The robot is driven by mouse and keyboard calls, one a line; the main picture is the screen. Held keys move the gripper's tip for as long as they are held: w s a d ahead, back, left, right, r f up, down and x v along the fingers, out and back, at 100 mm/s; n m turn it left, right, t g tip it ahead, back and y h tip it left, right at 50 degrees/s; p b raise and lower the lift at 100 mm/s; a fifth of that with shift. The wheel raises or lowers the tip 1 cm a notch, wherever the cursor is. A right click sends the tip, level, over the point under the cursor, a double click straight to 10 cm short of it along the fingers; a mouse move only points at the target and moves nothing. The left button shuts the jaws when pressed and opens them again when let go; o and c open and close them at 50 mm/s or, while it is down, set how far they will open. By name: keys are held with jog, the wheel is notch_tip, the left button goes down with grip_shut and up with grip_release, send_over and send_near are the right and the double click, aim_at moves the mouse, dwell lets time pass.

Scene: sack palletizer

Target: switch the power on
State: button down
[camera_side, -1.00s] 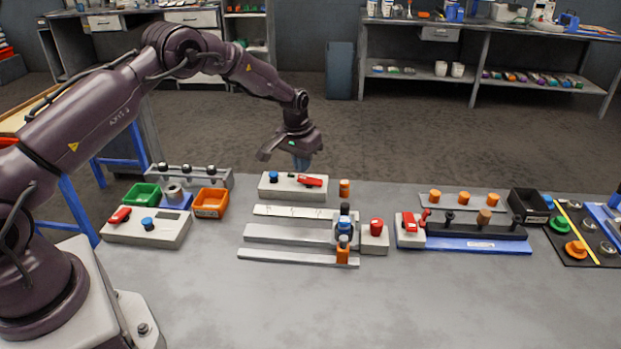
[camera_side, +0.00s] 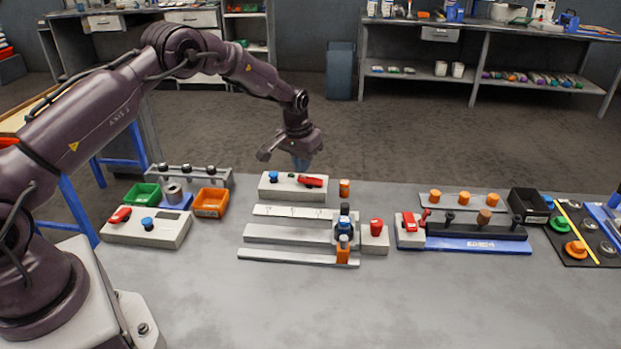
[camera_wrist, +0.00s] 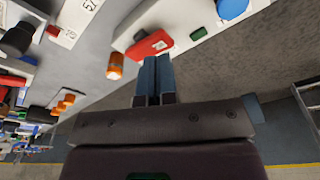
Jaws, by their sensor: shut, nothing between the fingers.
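A white control box (camera_side: 292,190) stands at the back edge of the table. It carries a red rocker or lever switch (camera_side: 311,181) on its right and a blue knob (camera_side: 273,175) on its left. In the wrist view the red switch (camera_wrist: 150,46) lies just beyond my fingertips, with the blue knob (camera_wrist: 232,8) to its right. My gripper (camera_side: 301,163) is behind and above the box, its blue fingers together and empty. In the wrist view the fingers (camera_wrist: 152,62) appear close to the switch; whether they touch it I cannot tell.
An orange cylinder (camera_side: 345,188) stands just right of the box. Metal rails (camera_side: 290,234) lie in front. Another white box (camera_side: 148,230) with a red switch stands left, beside green (camera_side: 143,196) and orange (camera_side: 210,203) bins. A blue-based fixture (camera_side: 478,244) stands right. The front table is clear.

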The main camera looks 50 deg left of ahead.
aim_at(303, 178)
jog(key=shift+f, duration=1.3)
dwell(0.4)
jog(key=shift+r, duration=3.5)
jog(key=s+d+r+m+t, duration=0.1)
jog(key=s+d+r, duration=0.3)
jog(key=s+r, duration=0.3)
jog(key=s+d+r+m+t, duration=0.1)
jog(key=s+d+r, duration=0.4)
jog(key=s, duration=1.1)
jog(key=s+d+r+m+t, duration=0.1)
jog(key=s+d+r, duration=0.3)
jog(key=s+r, duration=0.7)
jog(key=shift+s+d+t, duration=0.3)
jog(key=shift+s+t, duration=0.1)
